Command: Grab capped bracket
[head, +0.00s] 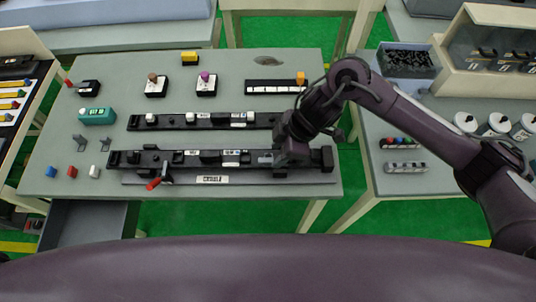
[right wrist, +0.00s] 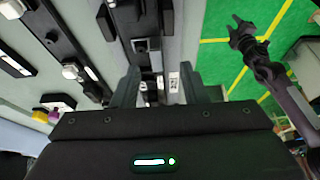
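My right gripper (head: 290,158) is over the right part of the front black rail (head: 135,158). In the right wrist view its two fingers (right wrist: 158,92) are apart, with the rail and a white label (right wrist: 173,82) beyond them and nothing visibly held. The rail carries small blocks and white pieces; I cannot tell which is the capped bracket. Two small grey brackets (head: 80,143) (head: 104,145) stand at the table's left. Blue (head: 50,172), red (head: 72,171) and white (head: 94,171) caps lie in front. Another dark arm end, apparently my left gripper (right wrist: 243,35), shows over the floor.
A second black rail (head: 178,122) lies behind the front one. A teal box (head: 98,116) and several button blocks stand farther back. A red-handled clamp (head: 156,183) sits at the front rail. An open drawer (head: 85,222) juts out at front left. A side table (head: 390,180) stands right.

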